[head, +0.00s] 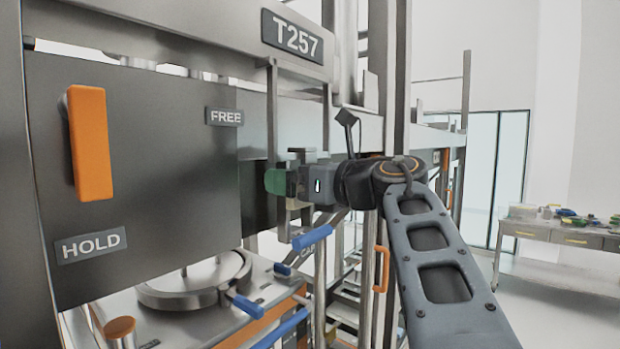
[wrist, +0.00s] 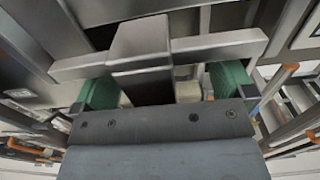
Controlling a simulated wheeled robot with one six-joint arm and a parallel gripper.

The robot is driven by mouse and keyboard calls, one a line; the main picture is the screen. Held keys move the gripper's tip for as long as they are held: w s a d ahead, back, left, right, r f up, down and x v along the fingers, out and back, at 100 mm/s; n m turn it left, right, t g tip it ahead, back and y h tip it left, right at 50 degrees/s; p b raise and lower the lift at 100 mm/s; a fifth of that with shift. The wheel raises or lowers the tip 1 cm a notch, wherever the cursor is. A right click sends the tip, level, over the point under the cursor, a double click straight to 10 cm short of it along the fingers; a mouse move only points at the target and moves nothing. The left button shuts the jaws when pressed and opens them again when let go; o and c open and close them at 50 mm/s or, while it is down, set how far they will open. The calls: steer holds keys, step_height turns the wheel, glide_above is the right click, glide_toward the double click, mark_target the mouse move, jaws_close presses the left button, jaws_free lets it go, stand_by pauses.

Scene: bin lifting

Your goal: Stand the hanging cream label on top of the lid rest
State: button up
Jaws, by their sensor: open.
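My gripper (head: 280,181) is open, its green finger pads beside the upright metal bars below the T257 sign. In the wrist view, the two green pads of my gripper (wrist: 165,88) are spread wide, with a grey metal T-shaped piece (wrist: 140,45) in front of them. A small cream piece (wrist: 187,88) shows between the pads, mostly hidden; it may be the cream label. In the head view, a cream-beige patch (head: 296,204) shows just under the fingers. I cannot tell for sure which part is the lid rest.
A dark panel (head: 150,210) with an orange handle (head: 90,143) and signs FREE and HOLD stands at left. Below it is a round metal ring (head: 195,285). Blue-ended bars (head: 312,237) stand close below my gripper. A bench (head: 560,235) is far right, with open floor before it.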

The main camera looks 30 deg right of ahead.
steer(key=shift+w+a, duration=0.2)
steer(key=shift+w, duration=0.2)
steer(key=shift+c, duration=0.5)
steer(key=c, duration=0.9)
steer(key=shift+b, duration=0.4)
